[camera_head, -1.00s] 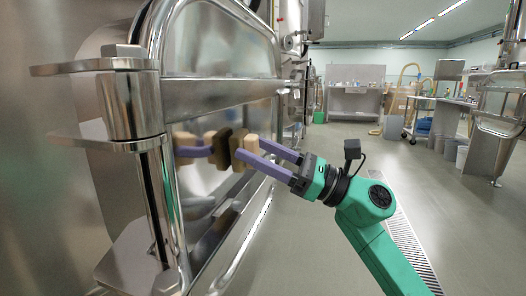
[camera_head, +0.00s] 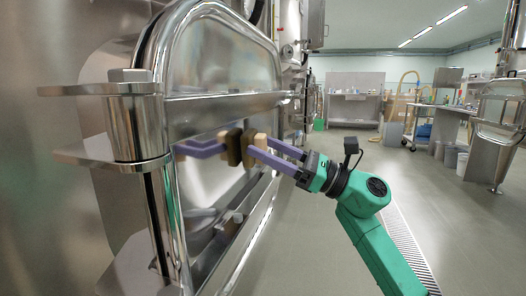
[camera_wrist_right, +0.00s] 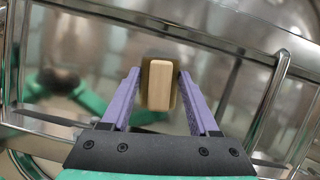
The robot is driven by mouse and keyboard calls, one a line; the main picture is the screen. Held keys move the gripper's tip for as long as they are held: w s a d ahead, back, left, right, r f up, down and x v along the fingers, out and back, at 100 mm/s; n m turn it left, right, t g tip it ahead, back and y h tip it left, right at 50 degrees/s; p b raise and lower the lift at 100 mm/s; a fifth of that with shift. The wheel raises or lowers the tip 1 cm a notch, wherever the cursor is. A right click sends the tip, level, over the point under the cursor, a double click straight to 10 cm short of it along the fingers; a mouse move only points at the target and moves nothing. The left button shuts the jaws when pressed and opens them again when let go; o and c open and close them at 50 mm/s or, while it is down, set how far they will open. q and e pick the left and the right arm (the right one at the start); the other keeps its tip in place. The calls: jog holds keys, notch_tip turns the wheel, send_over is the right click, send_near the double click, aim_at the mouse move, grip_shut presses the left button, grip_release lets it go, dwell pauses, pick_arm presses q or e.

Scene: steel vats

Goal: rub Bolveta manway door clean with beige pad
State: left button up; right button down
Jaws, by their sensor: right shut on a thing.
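The Bolveta manway door (camera_head: 225,62) is a shiny steel door on the left, with a rounded tubular frame and a bar across it. My right gripper (camera_head: 262,147), with purple fingers, is shut on the beige pad (camera_head: 259,139). The pad is a beige block with a darker brown layer facing the door. It is at the door's face below the bar, touching or nearly so. The door mirrors the pad and fingers. In the right wrist view the pad (camera_wrist_right: 159,82) is upright between both fingers, against the door's reflective panel (camera_wrist_right: 95,50). My left gripper is not in view.
A steel hinge post (camera_head: 137,125) with flat plates juts out at the left of the door. A bench (camera_head: 352,108) stands at the back, and a cart (camera_head: 432,125) with bins at the right. The floor (camera_head: 440,210) on the right is open.

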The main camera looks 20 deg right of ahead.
jog(key=w+d+p, duration=0.2)
jog(key=w+d, duration=0.2)
jog(key=w, duration=0.3)
jog(key=shift+w+d, duration=0.25)
jog(key=shift+d, duration=0.1)
jog(key=s+d+b, duration=0.2)
jog(key=s+d, duration=0.1)
jog(key=d, duration=0.2)
dwell(0.5)
jog(key=shift+s, duration=0.1)
